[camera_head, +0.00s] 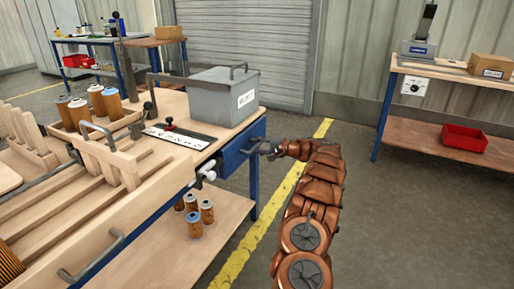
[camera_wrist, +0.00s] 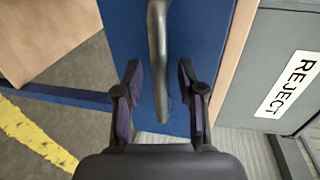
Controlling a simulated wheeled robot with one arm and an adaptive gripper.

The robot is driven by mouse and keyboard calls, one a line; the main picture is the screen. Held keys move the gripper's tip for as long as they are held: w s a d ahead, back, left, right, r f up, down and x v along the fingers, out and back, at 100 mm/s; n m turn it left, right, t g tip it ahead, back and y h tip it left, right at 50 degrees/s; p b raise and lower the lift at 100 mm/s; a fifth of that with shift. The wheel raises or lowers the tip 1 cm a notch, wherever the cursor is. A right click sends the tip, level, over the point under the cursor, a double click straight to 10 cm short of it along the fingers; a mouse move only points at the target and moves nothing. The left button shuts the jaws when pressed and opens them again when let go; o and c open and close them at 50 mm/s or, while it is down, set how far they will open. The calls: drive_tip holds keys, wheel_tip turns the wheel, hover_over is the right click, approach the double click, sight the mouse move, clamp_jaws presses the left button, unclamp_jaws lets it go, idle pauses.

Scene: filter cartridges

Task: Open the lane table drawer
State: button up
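The lane table (camera_head: 205,128) stands at the left, with a blue drawer front (camera_head: 233,156) under its top at the right end. The blue front (camera_wrist: 207,40) fills the middle of the wrist view. Its dark bar handle (camera_wrist: 158,55) runs up and down there, between my two fingers. My gripper (camera_wrist: 160,88) is open around the handle, with a gap visible on both sides. In the head view my gripper (camera_head: 268,150) reaches the drawer front from the right, partly hidden by my wrist. Any drawer gap is too small to tell.
A grey REJECT box (camera_head: 222,97) sits on the tabletop above the drawer. Several filter cartridges (camera_head: 194,224) stand on the lower shelf. A bench with a red bin (camera_head: 464,138) stands at the right. Floor between is clear.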

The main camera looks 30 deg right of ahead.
clamp_jaws()
idle(0.4)
idle(0.4)
